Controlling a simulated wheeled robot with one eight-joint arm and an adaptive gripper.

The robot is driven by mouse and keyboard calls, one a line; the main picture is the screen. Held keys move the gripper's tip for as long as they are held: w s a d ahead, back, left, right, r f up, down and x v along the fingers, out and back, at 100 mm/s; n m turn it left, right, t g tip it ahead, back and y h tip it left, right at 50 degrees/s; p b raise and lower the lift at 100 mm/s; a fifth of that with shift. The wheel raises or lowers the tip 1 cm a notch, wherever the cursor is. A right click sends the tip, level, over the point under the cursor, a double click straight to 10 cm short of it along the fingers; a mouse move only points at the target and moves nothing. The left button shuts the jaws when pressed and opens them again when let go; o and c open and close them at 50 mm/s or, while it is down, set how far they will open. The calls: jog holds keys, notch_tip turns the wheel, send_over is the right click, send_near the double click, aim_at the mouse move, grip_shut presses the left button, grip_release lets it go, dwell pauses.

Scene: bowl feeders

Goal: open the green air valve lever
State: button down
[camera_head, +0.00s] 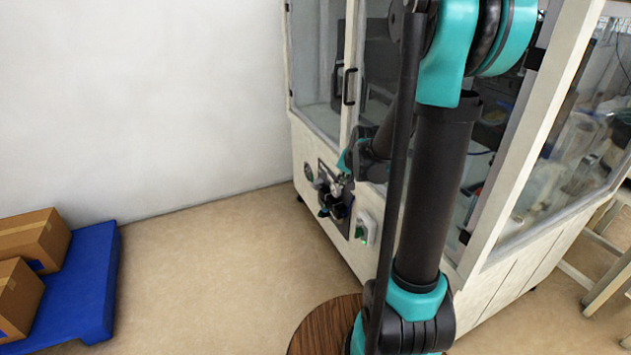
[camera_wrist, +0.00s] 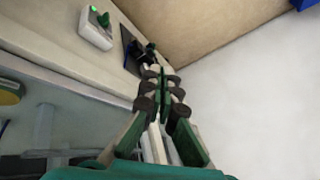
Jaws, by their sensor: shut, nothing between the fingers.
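The air unit (camera_head: 331,188), a dark plate with grey and black fittings, is on the lower front of the cabinet. In the wrist view its dark plate (camera_wrist: 130,48) lies just beyond my fingertips. I cannot clearly make out the green valve lever; it is small and may be hidden behind the fingers. My gripper (camera_wrist: 162,80) is shut and empty, its tips pointing at the fittings. In the head view my gripper (camera_head: 345,172) is beside the air unit and partly blends with it. I cannot tell whether it touches anything.
A white box (camera_head: 364,227) with a green part is on the cabinet beside the air unit; it also shows in the wrist view (camera_wrist: 95,32). The glazed cabinet (camera_head: 300,130) has a black door handle (camera_head: 349,87). A blue pallet (camera_head: 95,285) with cartons stands left. Floor between is clear.

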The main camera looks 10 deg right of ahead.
jog(key=w+f+m+t, duration=0.1)
jog(key=w+f+m, duration=0.2)
jog(key=w+f, duration=0.3)
jog(key=w+d+f+m+t+y, duration=0.1)
jog(key=w+f+m, duration=0.2)
jog(key=w, duration=1.1)
jog(key=w+d+f+m, duration=0.1)
jog(key=w+f+m, duration=0.1)
jog(key=w+f, duration=0.7)
jog(key=shift+w+d+f+m+t, duration=0.25)
jog(key=shift+w+f+m+t, duration=0.15)
jog(key=shift+w, duration=0.2)
